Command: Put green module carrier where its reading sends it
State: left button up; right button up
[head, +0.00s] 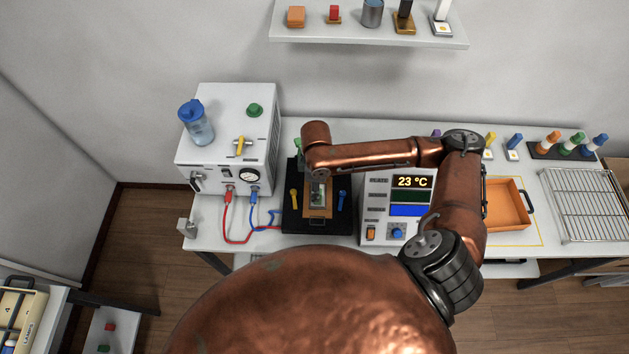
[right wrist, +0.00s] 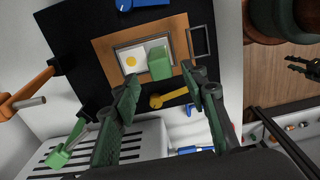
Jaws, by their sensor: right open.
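In the head view the carrier (head: 318,211) shows on the black bed (head: 290,222), partly hidden under my right arm. My right gripper (right wrist: 161,80) is open, with its fingers to either side of the green block in the picture; contact cannot be told. The instrument display (head: 411,182) reads 23 °C. My left gripper is out of view.
Yellow (head: 293,199) and blue (head: 342,200) levers flank the carrier. A white machine (head: 226,150) with red and blue cables stands left. An orange tray (head: 508,216) and a wire rack (head: 590,205) are right. A shelf (head: 370,35) hangs above.

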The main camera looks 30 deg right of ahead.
jog(key=f, duration=0.5)
jog(key=shift+s+d, duration=0.3)
jog(key=shift+d, duration=0.05)
jog(key=shift+f, duration=0.6)
jog(key=c, duration=0.8)
jog(key=shift+c, duration=1.3)
grip_shut()
jog(key=shift+o, duration=1.8)
grip_release()
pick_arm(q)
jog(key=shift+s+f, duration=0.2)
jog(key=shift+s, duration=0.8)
pick_arm(e)
grip_shut()
jog(key=shift+r, duration=0.1)
